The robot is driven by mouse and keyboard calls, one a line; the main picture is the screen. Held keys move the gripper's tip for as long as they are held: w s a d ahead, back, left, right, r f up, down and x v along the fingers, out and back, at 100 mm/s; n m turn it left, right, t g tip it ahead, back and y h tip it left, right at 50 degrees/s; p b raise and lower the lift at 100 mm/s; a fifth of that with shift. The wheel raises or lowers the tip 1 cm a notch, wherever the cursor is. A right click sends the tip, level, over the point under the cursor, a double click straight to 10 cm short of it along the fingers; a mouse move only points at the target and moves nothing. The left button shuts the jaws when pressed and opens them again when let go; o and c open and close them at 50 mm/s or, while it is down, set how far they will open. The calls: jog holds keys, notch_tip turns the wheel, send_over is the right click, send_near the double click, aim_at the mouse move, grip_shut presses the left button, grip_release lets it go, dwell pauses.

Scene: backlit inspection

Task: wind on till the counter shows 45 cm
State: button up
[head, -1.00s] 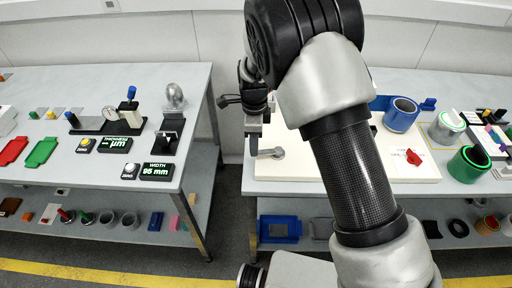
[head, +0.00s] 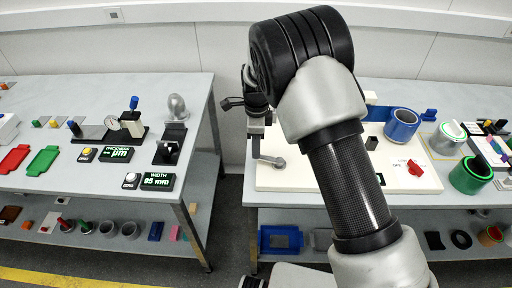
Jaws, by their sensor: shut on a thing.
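A grey crank (head: 271,160) sits at the left end of a white board (head: 290,178) on the right-hand bench. Its arm points left from its hub. My gripper (head: 255,146) hangs from above at the outer end of the crank arm, shut on the crank's handle; the fingers are small and the handle is mostly hidden. My arm covers the middle of the board.
A blue roll (head: 402,124) and a green-edged roll (head: 471,175) stand on the right-hand bench. A gap separates the benches.

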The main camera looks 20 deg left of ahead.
jog(key=shift+w+d, duration=0.1)
jog(key=shift+d, duration=0.2)
jog(key=shift+w+d+f, duration=0.1)
jog(key=shift+w+d, duration=0.1)
jog(key=shift+w, duration=0.55)
jog(key=shift+w+d, duration=0.2)
jog(key=shift+w, duration=0.55)
jog(key=shift+w, duration=0.1)
jog(key=shift+w+d, duration=0.9)
jog(key=shift+w, duration=0.2)
jog(key=shift+d, duration=0.1)
jog(key=shift+f, duration=0.1)
